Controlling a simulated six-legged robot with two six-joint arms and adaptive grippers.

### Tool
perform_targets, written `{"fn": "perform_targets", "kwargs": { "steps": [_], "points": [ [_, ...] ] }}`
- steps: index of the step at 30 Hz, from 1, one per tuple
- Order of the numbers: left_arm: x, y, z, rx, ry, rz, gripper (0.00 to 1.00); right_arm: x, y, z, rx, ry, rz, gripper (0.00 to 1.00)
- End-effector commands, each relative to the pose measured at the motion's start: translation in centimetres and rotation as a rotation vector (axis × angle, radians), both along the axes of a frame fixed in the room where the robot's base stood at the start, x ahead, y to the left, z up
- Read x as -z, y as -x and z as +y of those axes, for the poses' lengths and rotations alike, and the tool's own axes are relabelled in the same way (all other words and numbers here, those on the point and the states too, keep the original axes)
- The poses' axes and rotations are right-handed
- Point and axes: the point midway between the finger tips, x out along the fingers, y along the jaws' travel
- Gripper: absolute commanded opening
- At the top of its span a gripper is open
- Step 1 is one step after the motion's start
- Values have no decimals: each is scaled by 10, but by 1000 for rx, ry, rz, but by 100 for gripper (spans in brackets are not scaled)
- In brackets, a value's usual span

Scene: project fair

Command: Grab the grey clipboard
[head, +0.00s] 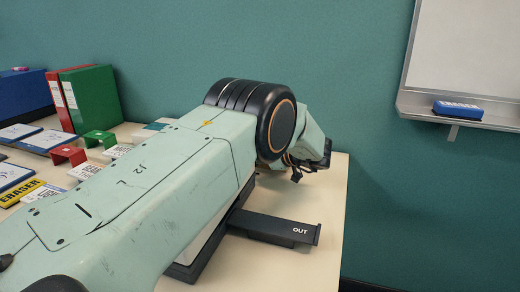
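I cannot make out a grey clipboard in the head view; my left arm covers much of the table (310,262). My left arm reaches in from the lower left across the table. Its dark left gripper (310,168) is partly in view past the arm's end, near the table's far right corner. The arm hides most of it, so I cannot tell whether it is open or holds anything. My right gripper is not in view.
A black tray marked OUT (285,229) juts out beside my arm. Red and green binders (92,97), a green block (100,138), a red block (68,155) and a yellow eraser pack (20,192) are at left. A whiteboard ledge with a blue eraser (458,110) is at right.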

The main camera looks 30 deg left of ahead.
Motion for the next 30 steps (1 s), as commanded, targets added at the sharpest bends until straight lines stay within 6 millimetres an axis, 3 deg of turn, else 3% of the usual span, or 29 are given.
{"fn": "perform_targets", "kwargs": {
  "steps": [13, 30],
  "points": [
    [1, 0, 0, 0, 1, 2, 0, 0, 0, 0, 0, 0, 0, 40],
    [2, 0, 0, 2, 3, 2, 0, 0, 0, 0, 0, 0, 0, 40]
  ]
}}
